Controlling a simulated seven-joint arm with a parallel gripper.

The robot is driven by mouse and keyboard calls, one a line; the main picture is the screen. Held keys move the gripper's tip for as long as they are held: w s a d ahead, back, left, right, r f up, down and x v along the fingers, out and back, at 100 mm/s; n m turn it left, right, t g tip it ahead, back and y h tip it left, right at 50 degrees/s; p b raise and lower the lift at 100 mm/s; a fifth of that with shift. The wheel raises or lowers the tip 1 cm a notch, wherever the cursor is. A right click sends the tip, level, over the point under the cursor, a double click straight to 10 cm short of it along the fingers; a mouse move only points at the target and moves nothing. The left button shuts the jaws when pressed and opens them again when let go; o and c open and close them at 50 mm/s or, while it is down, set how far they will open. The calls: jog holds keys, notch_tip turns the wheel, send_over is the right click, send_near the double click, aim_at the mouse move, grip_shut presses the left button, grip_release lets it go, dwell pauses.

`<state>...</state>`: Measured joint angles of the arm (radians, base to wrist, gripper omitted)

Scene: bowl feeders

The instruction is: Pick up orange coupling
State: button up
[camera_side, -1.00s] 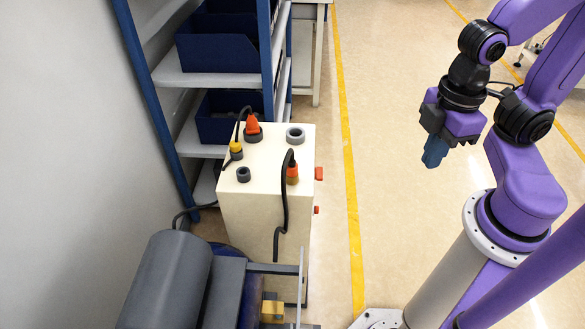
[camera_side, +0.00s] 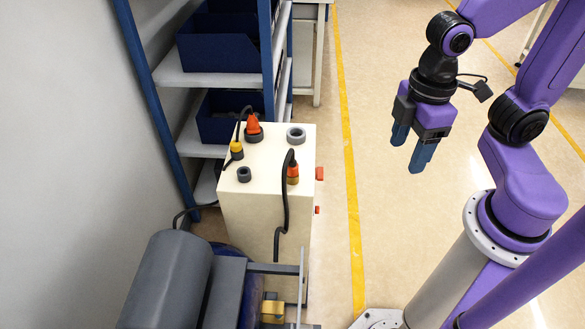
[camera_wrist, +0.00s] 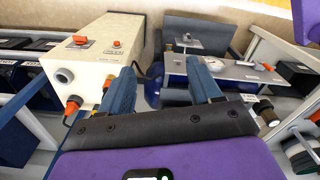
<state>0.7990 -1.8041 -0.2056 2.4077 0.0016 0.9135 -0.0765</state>
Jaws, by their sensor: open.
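Two orange couplings are on the top of the cream box (camera_side: 262,225) in the side view. One orange coupling (camera_side: 253,125) stands upright in a dark grey socket at the back. The other orange coupling (camera_side: 293,172) sits near the front right edge, with a black cable rising from it. The wrist view also shows orange couplings on the box at its left (camera_wrist: 74,104); I cannot tell which is which there. My gripper (camera_side: 408,152) is open and empty, its blue fingers pointing down, in the air well right of the box. Its fingers show in the wrist view (camera_wrist: 160,68).
On the box are a yellow connector (camera_side: 236,148), a small dark ring socket (camera_side: 243,174) and a grey ring socket (camera_side: 296,135). A shelf with blue bins (camera_side: 217,53) stands behind. A grey machine (camera_side: 168,278) stands in front. The floor between box and arm is clear.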

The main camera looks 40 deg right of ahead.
jog(key=w+a, duration=0.5)
jog(key=w, duration=0.8)
jog(key=m, duration=0.1)
send_over(292, 161)
notch_tip(292, 161, down, 5)
jog(key=f, duration=1.1)
jog(key=shift+a, duration=0.3)
jog(key=shift+d+f, duration=0.15)
jog(key=shift+f, duration=1.15)
jog(key=shift+d+f, duration=0.15)
jog(key=shift+f, duration=1.15)
grip_shut()
